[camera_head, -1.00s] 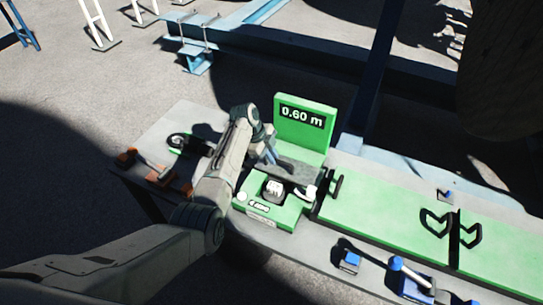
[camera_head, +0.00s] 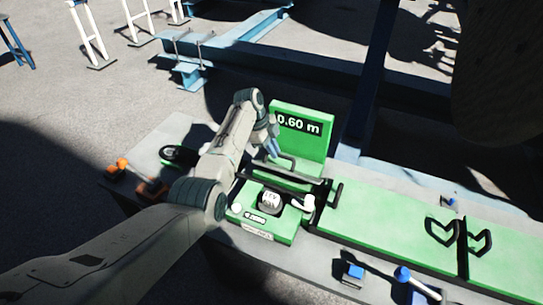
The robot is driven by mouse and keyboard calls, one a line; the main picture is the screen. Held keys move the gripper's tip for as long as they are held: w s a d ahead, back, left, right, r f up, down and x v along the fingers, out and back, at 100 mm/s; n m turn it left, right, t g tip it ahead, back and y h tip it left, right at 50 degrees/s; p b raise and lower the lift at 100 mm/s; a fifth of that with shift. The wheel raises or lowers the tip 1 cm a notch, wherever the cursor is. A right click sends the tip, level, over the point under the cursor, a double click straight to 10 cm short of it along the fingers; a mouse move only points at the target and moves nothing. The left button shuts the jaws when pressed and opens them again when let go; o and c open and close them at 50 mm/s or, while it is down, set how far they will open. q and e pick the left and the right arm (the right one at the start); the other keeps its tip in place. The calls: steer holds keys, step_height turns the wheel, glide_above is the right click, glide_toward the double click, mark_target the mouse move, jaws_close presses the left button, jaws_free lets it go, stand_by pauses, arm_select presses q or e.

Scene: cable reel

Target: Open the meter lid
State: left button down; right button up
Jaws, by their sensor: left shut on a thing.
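The green meter (camera_head: 265,235) sits on the table with its top uncovered, showing a round white-and-black part (camera_head: 270,200) inside. The meter lid (camera_head: 262,180) stands swung back on the far side of the meter body, below the green display panel. My left arm reaches over from the left, and its gripper (camera_head: 272,152) is shut at the dark bar on the lid. The fingertips are small and partly hidden, so their exact hold is hard to see. My right gripper is not in view.
The green display panel (camera_head: 315,145) reading 0.60 m stands behind the lid. A long green bed (camera_head: 385,228) with black guides runs to the right. Orange tools (camera_head: 150,188) lie at the left, and blue-handled tools (camera_head: 403,275) at the front right.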

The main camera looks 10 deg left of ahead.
arm_select(q)
steer(key=shift+f, duration=0.15)
stand_by(0.3)
steer(key=c, duration=1.5)
jaws_free()
steer(key=shift+w+d+f, duration=0.1)
steer(key=shift+w, duration=0.05)
steer(key=shift+o, duration=0.2)
steer(key=shift+w, duration=0.15)
steer(key=b+v, duration=0.3)
steer(key=v, duration=0.7)
steer(key=shift+r, duration=0.35)
